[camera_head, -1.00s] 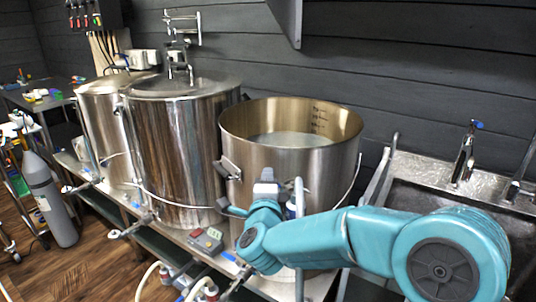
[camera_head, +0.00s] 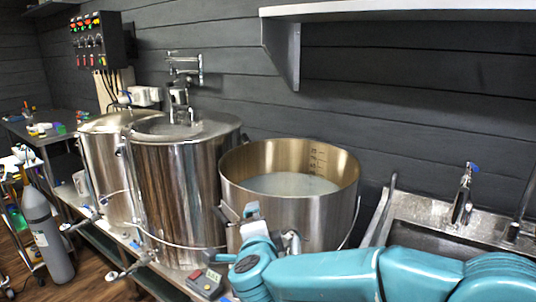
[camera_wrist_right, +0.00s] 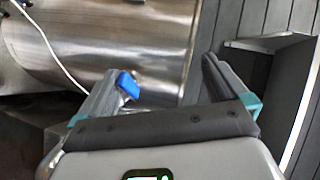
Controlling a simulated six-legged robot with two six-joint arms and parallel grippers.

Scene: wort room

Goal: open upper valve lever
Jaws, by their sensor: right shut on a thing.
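My teal right arm comes in from the lower right in the head view, and its gripper (camera_head: 250,212) is in front of the open steel pot (camera_head: 335,218). In the head view a bent metal fitting (camera_head: 292,240) shows just right of the gripper, partly hidden by my arm. My left gripper is not in view.
Two lidded steel kettles (camera_head: 185,185) stand left of the pot, with valves (camera_head: 128,270) low at their fronts. A sink (camera_head: 425,236) with a tap (camera_head: 462,190) is at the right. A shelf (camera_head: 400,10) overhangs at the top. A grey gas cylinder (camera_head: 47,235) stands at the left.

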